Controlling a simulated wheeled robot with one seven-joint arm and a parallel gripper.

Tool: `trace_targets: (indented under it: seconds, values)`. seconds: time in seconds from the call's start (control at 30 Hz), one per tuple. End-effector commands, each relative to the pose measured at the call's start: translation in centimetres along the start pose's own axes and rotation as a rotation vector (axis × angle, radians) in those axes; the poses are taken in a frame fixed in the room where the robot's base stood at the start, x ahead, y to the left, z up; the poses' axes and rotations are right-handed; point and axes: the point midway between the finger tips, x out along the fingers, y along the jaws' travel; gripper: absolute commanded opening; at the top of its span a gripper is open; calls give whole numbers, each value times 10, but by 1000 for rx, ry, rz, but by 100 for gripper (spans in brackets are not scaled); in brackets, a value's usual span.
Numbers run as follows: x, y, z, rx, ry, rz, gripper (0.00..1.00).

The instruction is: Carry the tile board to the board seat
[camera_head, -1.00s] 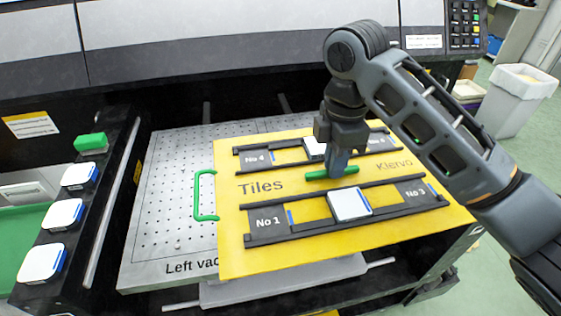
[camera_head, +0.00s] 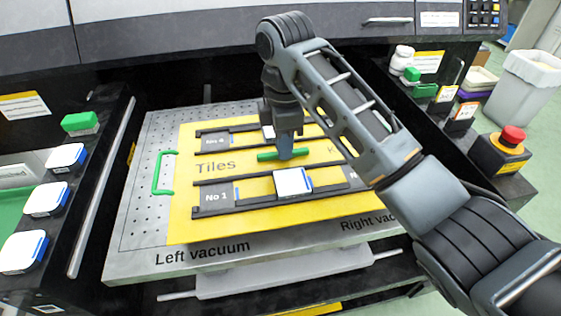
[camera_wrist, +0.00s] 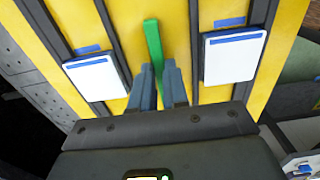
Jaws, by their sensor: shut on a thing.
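The yellow tile board (camera_head: 182,215), marked "Tiles", lies over the grey perforated vacuum table (camera_head: 130,215). I cannot tell whether it touches the table. It has dark rails and slots such as "No 1" (camera_head: 213,196). One white tile (camera_head: 292,181) sits in the front row, another (camera_head: 268,131) in the back row, partly hidden by my arm. A green handle (camera_head: 268,156) stands mid-board. My gripper (camera_head: 285,156) is shut on this handle. The wrist view shows the fingers (camera_wrist: 160,75) around the green bar (camera_wrist: 153,45), between two white tiles. The board seat cannot be made out.
A green handle (camera_head: 160,172) is at the board's left. White-topped blocks (camera_head: 48,197) and a green block (camera_head: 80,123) line the left ledge. A red emergency button (camera_head: 512,136), a white bottle (camera_head: 402,58) and a white bin (camera_head: 525,85) are at right.

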Motion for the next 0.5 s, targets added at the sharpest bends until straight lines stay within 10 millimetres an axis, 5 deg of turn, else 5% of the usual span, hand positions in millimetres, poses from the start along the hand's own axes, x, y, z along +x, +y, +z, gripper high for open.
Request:
trace_targets:
  seconds: [0.23, 0.5]
  values:
    - [7, 5, -6, 1, 0, 2, 0]
    - [40, 4, -6, 1, 0, 3, 0]
